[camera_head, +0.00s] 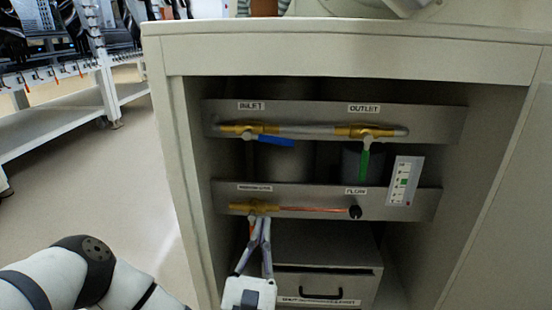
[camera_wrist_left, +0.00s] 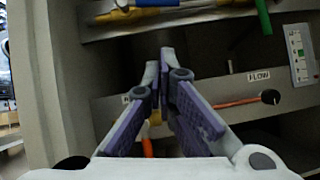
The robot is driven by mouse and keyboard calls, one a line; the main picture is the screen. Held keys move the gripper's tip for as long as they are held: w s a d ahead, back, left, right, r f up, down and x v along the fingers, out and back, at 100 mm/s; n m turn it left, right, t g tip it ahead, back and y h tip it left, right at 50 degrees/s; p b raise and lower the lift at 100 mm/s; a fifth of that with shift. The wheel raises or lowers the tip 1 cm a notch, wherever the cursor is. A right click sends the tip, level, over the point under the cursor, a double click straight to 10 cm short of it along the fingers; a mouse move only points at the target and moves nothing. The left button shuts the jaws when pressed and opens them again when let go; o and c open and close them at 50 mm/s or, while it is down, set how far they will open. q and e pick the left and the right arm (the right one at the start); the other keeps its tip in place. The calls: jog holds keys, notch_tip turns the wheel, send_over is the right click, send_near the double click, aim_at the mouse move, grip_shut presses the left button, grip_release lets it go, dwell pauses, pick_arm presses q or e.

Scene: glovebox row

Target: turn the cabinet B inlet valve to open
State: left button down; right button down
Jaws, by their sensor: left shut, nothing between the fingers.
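The inlet valve's blue lever (camera_head: 275,141) is below the INLET label, pointing right, almost parallel to the upper pipe; its blue part also shows at the top edge of the left wrist view (camera_wrist_left: 158,3). Its brass body (camera_head: 240,129) sits on the upper panel. My left gripper (camera_head: 260,218) is shut and empty, with its fingers pointing up in front of the lower panel's brass valve, below and apart from the blue lever. In the left wrist view its fingertips (camera_wrist_left: 164,62) are close together. My right gripper is not in view.
The outlet valve's green lever (camera_head: 365,162) hangs down at the right. Below are a black flow knob (camera_head: 355,212), a gauge plate (camera_head: 404,181) and a drawer box (camera_head: 322,283). The cabinet's left wall (camera_head: 187,180) and top edge (camera_head: 345,60) frame the opening.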

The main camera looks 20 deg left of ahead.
aim_at(269, 139)
pick_arm(q)
jog(key=s+r+b+x, duration=0.1)
jog(key=r+b+x, duration=0.1)
jog(key=x, duration=1)
jog(key=shift+d+r, duration=0.15)
jog(key=shift+r, duration=0.3)
jog(key=shift+w+d+r+p, duration=0.1)
jog(key=shift+d+r+p, duration=0.1)
jog(key=shift+r, duration=0.25)
jog(key=shift+w+d+r+p, duration=0.1)
jog(key=shift+d+r+p, duration=0.1)
jog(key=shift+r, duration=0.3)
